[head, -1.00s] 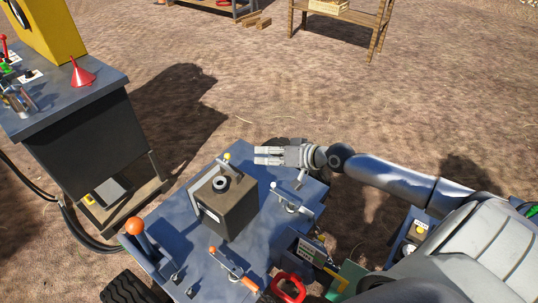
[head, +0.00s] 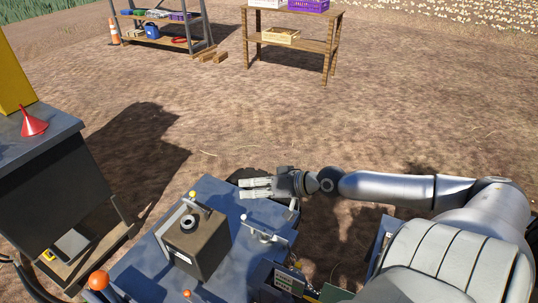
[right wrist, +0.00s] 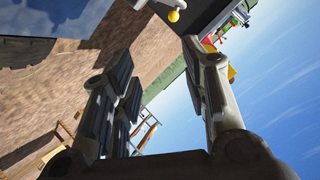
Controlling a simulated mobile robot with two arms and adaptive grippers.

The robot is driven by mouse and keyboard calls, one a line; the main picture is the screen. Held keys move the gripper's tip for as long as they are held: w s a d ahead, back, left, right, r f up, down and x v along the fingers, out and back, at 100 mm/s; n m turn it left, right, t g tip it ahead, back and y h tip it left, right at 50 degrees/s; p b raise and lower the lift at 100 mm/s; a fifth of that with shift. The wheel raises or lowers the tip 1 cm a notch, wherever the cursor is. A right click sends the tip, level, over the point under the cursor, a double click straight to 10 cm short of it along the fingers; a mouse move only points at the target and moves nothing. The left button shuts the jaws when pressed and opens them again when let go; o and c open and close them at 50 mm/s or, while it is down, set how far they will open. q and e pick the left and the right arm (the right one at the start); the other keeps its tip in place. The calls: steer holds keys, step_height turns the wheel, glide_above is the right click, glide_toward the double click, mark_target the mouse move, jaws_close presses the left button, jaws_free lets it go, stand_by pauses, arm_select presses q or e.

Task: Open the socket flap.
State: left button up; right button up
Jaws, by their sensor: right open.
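I cannot make out a socket flap for certain in either view. In the head view, a brown box (head: 202,247) with a round black fitting (head: 188,223) on top stands on a blue-grey deck (head: 146,272). A small yellow knob (head: 193,195) is at its far side. My right gripper (head: 243,188) is open and empty, beyond the box and over or just past the deck's far edge. In the right wrist view, its spread fingers (right wrist: 157,62) have nothing between them; a yellow ball knob (right wrist: 174,16) shows beyond. My left gripper is out of view.
A metal lever (head: 262,230) stands on the deck right of the box. An orange ball handle (head: 98,280) is at the lower left. A dark cabinet with a red funnel (head: 33,123) stands left. Shelves (head: 290,40) stand far back, with open dirt between.

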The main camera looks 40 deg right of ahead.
steer(key=shift+v, duration=2.55)
steer(key=shift+w+r, duration=0.1)
steer(key=shift+r, duration=0.05)
